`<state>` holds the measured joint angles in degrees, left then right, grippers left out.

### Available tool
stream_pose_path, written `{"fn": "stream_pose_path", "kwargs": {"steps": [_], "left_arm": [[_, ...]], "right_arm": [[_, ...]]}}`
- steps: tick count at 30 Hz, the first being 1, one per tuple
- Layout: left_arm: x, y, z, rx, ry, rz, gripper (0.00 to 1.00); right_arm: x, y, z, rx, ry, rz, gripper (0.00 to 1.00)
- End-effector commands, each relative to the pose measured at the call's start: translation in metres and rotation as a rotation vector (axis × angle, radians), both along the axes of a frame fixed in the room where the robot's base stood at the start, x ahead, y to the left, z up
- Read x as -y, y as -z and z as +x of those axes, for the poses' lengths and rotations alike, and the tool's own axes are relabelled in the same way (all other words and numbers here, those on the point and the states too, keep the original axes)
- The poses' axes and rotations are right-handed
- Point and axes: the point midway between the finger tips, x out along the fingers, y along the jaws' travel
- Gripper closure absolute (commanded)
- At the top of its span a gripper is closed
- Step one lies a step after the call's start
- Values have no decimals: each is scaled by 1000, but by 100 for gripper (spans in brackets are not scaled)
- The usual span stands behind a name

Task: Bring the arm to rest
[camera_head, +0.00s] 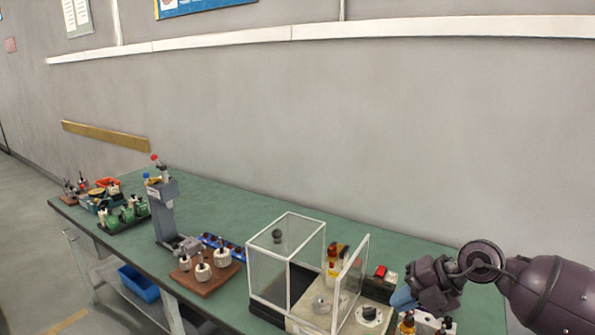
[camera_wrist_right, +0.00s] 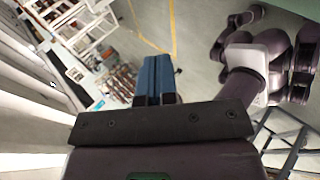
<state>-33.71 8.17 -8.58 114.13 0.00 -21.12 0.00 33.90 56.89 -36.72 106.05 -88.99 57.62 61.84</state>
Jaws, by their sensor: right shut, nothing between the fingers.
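My right arm comes in from the right edge in the head view. Its gripper (camera_head: 403,300) points left, with its blue fingertips over or in front of the right end of the green workbench (camera_head: 215,205); I cannot tell the exact height. In the right wrist view the two blue fingers (camera_wrist_right: 155,78) lie side by side, shut, with nothing between them. My left gripper shows in neither view. Other dark purple links of mine show at the upper right of the wrist view.
A clear-walled winding machine (camera_head: 285,270) with an open panel stands left of my right gripper. A wooden board (camera_head: 208,275) with white-based parts, a grey press (camera_head: 165,215) and several trays stand farther left. A grey wall rises behind the bench.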

Motion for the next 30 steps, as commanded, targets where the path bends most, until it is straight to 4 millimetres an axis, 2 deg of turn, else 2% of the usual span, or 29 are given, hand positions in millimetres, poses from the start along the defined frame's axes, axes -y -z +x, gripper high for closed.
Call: {"fn": "stream_pose_path", "kwargs": {"steps": [1,3,7,11,14,17,22,26,30], "left_arm": [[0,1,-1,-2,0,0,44],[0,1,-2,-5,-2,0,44],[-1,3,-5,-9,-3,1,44],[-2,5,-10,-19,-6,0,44],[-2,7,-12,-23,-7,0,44],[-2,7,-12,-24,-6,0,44],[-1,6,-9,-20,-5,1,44],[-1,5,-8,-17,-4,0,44],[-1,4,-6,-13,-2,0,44]], "right_arm": [[-17,-12,1,49,-25,109,100],[-37,-30,2,120,-36,269,100],[-59,-58,5,234,26,554,100],[-59,-73,11,304,199,800,100],[-46,-69,17,317,394,942,100],[-25,-47,20,281,631,1040,100],[14,19,6,122,1037,1105,100],[36,77,-23,-52,1297,1113,100],[51,135,-68,-256,1527,1135,100]]}}
